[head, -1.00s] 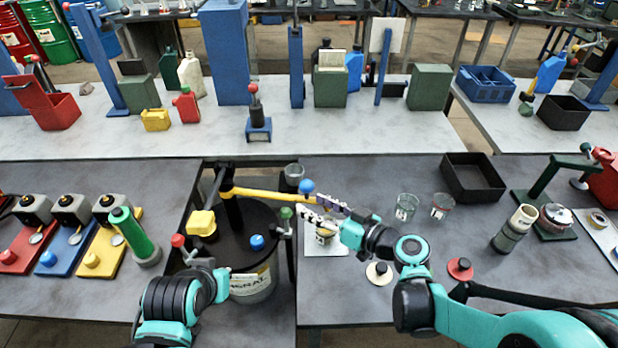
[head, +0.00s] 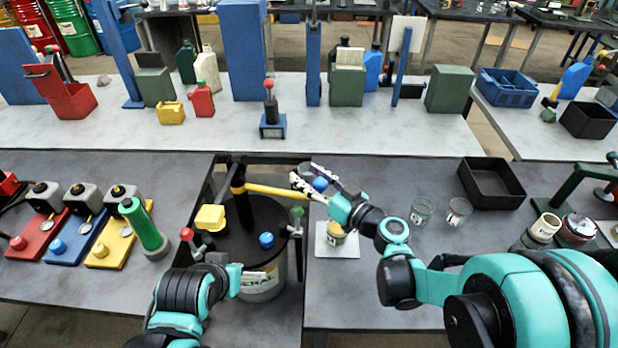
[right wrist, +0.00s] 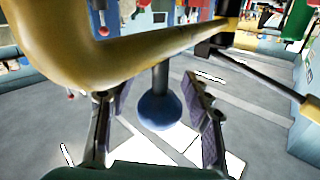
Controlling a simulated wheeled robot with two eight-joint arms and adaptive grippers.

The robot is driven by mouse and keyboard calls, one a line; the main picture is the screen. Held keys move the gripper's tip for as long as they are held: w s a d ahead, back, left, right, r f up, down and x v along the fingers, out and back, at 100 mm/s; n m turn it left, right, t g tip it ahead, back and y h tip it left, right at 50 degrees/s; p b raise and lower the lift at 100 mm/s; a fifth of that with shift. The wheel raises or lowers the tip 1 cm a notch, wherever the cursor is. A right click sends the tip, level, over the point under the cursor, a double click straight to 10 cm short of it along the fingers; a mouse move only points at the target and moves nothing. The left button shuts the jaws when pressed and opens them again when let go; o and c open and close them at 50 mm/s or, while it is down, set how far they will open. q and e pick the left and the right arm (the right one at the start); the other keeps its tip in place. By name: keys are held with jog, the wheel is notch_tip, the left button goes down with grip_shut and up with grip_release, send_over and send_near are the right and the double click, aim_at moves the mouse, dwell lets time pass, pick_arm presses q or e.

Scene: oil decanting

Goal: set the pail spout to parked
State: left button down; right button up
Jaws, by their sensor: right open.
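The pail (head: 262,285) stands in a gap between the tables, with a black lid. Its yellow spout (head: 270,190) reaches right from a black post and ends near a blue ball knob (head: 320,184). My right gripper (head: 316,182) is open at the spout's end. In the right wrist view the blue knob (right wrist: 160,110) hangs on a dark stem below the yellow spout (right wrist: 150,62), between the spread fingers (right wrist: 158,128); contact is not clear. My left wrist shows at the pail's near left; its fingers (head: 212,260) are not clear.
Red (head: 187,234) and green (head: 297,212) knobs flank the pail. A cup stands on a white plate (head: 337,240) right of it. Glass beakers (head: 421,210) and a black tray (head: 490,182) are farther right.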

grip_shut()
jog(key=shift+w, duration=0.1)
dwell(0.3)
